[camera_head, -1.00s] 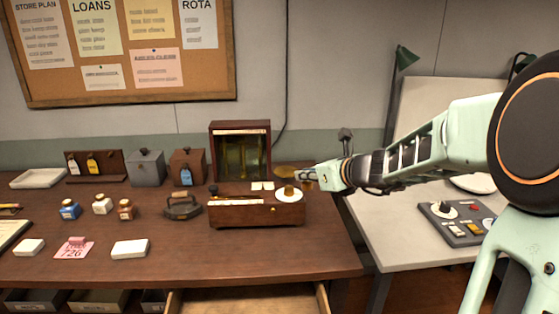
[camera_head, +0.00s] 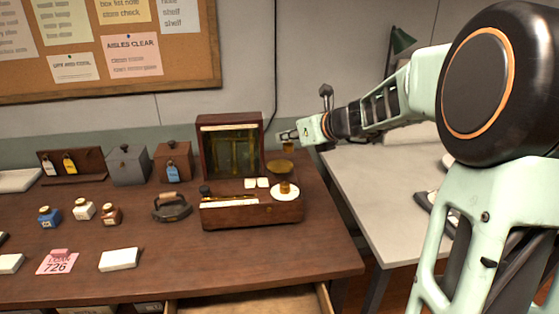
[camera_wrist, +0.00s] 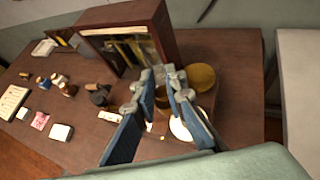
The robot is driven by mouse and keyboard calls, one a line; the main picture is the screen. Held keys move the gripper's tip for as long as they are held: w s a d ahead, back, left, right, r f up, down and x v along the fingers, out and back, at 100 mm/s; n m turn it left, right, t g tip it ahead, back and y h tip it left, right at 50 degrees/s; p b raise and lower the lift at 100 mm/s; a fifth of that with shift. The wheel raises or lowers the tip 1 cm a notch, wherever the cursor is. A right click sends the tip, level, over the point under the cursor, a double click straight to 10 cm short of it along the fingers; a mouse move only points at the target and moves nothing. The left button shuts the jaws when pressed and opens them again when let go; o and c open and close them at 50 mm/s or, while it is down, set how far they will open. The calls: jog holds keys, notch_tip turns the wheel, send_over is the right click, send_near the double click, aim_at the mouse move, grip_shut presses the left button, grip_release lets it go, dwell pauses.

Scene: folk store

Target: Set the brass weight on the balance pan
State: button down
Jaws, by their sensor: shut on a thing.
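My gripper (camera_head: 290,136) is shut on a small brass weight (camera_head: 288,148), held above and slightly right of a shallow brass pan (camera_head: 280,169). The weight is apart from the pan in the head view. In the wrist view the blue-padded fingers (camera_wrist: 163,76) largely hide what they hold; the brass pan (camera_wrist: 201,76) shows just past them. Another brass piece (camera_head: 285,187) stands on a white dish (camera_head: 275,194) on the wooden box (camera_head: 250,214) in front of the pan.
A wooden glass-fronted case (camera_head: 203,150) stands left of the pan. A flat iron (camera_head: 172,207), several small bottles and white blocks lie farther left. A drawer (camera_head: 250,303) is open below the bench (camera_head: 205,265). A pale side table (camera_head: 365,190) is at the right.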

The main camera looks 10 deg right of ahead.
jog(key=w+f, duration=0.3)
jog(key=w, duration=0.1)
jog(key=w+f, duration=0.2)
jog(key=w, duration=0.2)
jog(key=w+f+p, duration=0.1)
jog(key=w+f, duration=0.2)
jog(key=w, duration=0.2)
jog(key=shift+f, duration=0.35)
jog(key=shift+w+f, duration=0.5)
jog(key=shift+f, duration=1.6)
jog(key=shift+f+b, duration=0.2)
jog(key=shift+b, duration=0.15)
jog(key=c, duration=2)
grip_release()
